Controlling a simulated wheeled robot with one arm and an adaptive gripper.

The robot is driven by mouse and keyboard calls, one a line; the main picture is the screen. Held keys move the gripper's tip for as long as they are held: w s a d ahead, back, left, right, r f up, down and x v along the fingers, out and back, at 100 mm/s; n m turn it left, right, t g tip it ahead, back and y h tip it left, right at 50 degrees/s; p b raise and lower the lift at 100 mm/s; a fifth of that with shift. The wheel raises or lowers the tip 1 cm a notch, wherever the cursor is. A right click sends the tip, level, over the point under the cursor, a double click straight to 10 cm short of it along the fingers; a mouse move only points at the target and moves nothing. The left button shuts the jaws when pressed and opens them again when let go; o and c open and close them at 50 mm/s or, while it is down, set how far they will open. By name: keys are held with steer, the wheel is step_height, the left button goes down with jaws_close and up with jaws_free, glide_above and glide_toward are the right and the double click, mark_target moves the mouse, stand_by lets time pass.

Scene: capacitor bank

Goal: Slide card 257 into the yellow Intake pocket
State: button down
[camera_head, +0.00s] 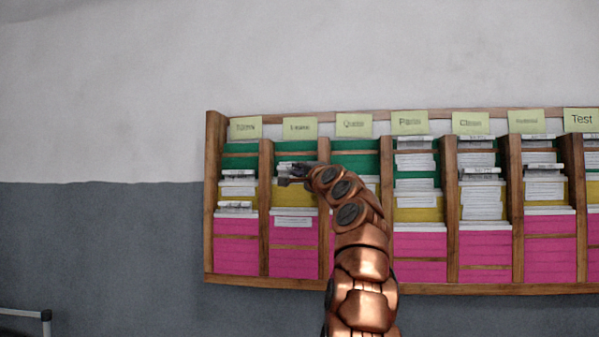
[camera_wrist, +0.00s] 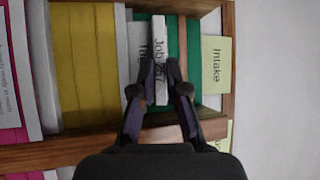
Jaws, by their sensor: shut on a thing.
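Card 257 (camera_wrist: 159,36), a white strip marked "Job 257", is between the fingertips of my gripper (camera_wrist: 159,76) in the wrist view. My gripper is shut on it, in front of the green pockets (camera_wrist: 181,40) of the Intake column. Whether the card's lower part is inside a green pocket cannot be told. The yellow Intake pocket (camera_wrist: 88,60) is left of the card there, apart from the fingers. In the head view, my gripper (camera_head: 288,176) is at the second column, just above its yellow pocket (camera_head: 293,197), and partly hides the cards there.
The Intake label (camera_wrist: 215,65) is beside the green pockets. Another card (camera_wrist: 138,38) is close beside card 257, its text partly covered. Wooden dividers (camera_head: 265,210) separate the columns. Neighbouring columns hold several white cards (camera_head: 483,200). The wall above the rack is clear.

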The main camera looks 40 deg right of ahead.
steer(key=shift+f, duration=0.1)
steer(key=c, duration=1.1)
jaws_free()
steer(key=shift+s, duration=0.15)
steer(key=v, duration=1.1)
steer(key=shift+s+a+m, duration=0.3)
steer(key=shift+a, duration=0.05)
